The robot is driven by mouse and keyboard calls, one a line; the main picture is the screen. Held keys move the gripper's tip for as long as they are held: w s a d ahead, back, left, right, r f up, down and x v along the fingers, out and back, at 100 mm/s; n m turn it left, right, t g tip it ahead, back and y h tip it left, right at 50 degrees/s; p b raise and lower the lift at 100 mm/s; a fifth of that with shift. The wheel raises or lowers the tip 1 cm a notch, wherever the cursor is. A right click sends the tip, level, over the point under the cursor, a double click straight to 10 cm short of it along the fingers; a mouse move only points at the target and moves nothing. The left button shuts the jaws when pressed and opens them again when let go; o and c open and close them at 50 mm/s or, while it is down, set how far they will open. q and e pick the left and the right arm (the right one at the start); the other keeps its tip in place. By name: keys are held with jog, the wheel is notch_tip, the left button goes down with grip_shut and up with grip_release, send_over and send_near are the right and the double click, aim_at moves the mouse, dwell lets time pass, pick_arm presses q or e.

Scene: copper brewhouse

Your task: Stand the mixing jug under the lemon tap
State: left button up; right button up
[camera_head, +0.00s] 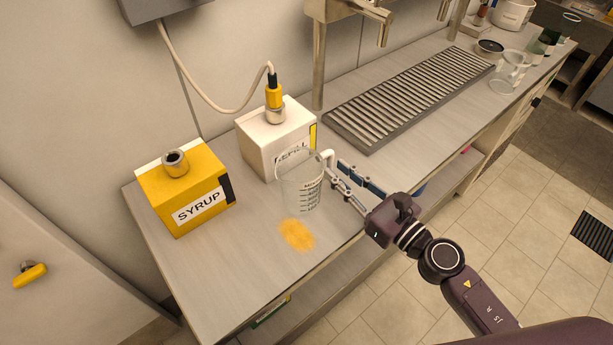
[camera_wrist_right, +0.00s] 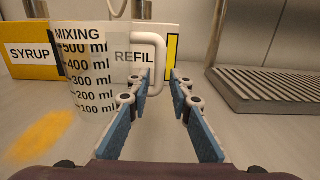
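The mixing jug (camera_head: 300,186), clear with dark volume marks, stands upright on the counter in front of the white refill box. In the wrist view the jug (camera_wrist_right: 92,75) is at the left, its white handle (camera_wrist_right: 159,50) toward the right. My right gripper (camera_head: 342,181) is open beside the handle. In the wrist view its blue-padded fingertips (camera_wrist_right: 160,78) point at the handle with a gap between them; contact is not clear. Two metal taps (camera_head: 384,28) show at the top; no lemon label is readable. My left gripper is out of view.
A slatted drip tray (camera_head: 405,97) lies under the taps. The yellow syrup box (camera_head: 188,195) and white refill box (camera_head: 272,140) stand at the left and behind the jug. An orange spill (camera_head: 297,235) lies in front. Another clear jug (camera_head: 509,72) stands far right.

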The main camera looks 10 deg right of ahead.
aim_at(332, 168)
jog(key=x, duration=0.2)
jog(key=shift+w+a+p, duration=0.25)
jog(key=shift+w+p, duration=0.05)
jog(key=shift+p, duration=0.1)
jog(key=shift+w+a, duration=0.15)
jog(key=shift+w, duration=0.1)
jog(key=shift+f, duration=0.1)
jog(key=c, duration=0.5)
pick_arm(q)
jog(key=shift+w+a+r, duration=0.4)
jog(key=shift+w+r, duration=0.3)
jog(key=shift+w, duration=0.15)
pick_arm(e)
grip_shut()
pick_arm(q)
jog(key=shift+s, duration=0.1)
